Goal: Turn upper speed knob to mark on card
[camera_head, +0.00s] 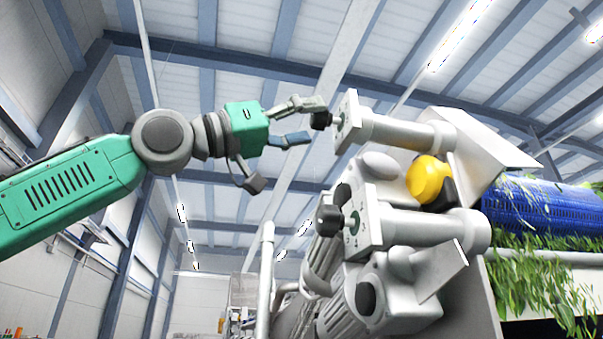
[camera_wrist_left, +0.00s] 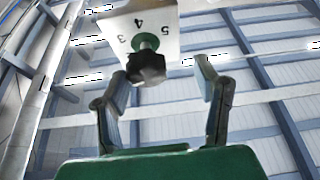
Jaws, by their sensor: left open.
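The upper speed knob (camera_head: 321,120) is a small black lobed knob on the upper pale dial plate (camera_head: 348,121). In the left wrist view the knob (camera_wrist_left: 146,67) sits on a green-ringed shaft below the plate (camera_wrist_left: 140,25), which shows the digits 3, 4 and 5. My left gripper (camera_head: 305,121) is open, its fingertips close to the knob. A lower black knob (camera_head: 330,220) sits on a second plate (camera_head: 360,222). I see no card. My right gripper is not in view.
A yellow round part (camera_head: 428,179) sits between the two white dial housings. A motor (camera_head: 365,299) and pipes are below. At right, a blue perforated drum (camera_head: 545,210) has green leaves (camera_head: 545,265) hanging under it.

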